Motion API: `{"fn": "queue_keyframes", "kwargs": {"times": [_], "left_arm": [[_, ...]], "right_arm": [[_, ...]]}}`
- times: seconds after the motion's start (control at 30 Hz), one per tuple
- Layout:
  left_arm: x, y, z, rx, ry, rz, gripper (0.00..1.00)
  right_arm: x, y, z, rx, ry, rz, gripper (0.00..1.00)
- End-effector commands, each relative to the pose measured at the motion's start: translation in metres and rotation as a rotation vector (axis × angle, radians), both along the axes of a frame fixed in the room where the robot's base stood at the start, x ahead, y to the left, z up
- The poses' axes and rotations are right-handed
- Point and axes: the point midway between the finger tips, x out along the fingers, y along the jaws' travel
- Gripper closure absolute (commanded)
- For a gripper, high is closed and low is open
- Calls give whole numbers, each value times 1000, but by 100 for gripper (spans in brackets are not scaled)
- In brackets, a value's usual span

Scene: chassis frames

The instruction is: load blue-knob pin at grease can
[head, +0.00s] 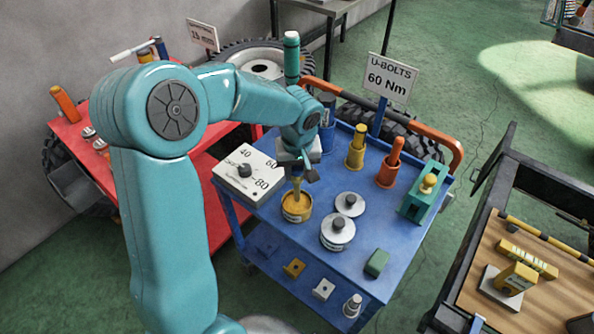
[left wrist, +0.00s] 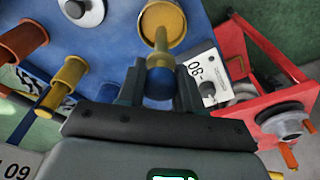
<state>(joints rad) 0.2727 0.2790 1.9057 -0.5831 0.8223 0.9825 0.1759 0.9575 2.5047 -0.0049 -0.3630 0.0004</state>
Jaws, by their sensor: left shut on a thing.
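My left gripper (head: 298,172) is above the open grease can (head: 297,213) on the blue cart top. It is shut on the blue-knob pin, whose yellow shaft (head: 297,187) points down into the can's mouth. In the left wrist view the blue knob (left wrist: 160,84) sits between the two fingers, and the shaft reaches the yellow grease in the can (left wrist: 177,12). How deep the tip sits is hard to tell. In the head view the knob is hidden by the gripper. My right gripper is not in view.
A dial box (head: 248,172) stands close left of the can. A lidded tin (head: 337,232) and a grey lid (head: 350,204) are close on its right. Yellow (head: 356,148) and orange (head: 391,165) pins in holders and a green fixture (head: 420,203) stand further right.

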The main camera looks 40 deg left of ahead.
Motion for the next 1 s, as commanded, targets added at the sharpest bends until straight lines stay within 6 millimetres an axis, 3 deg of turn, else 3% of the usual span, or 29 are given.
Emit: {"fn": "queue_keyframes", "kwargs": {"times": [0.5, 1.0], "left_arm": [[0, 0, 48, 1, -2, 0, 96], [0, 0, 48, 1, -2, 0, 96]], "right_arm": [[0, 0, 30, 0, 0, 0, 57], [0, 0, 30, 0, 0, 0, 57]]}}
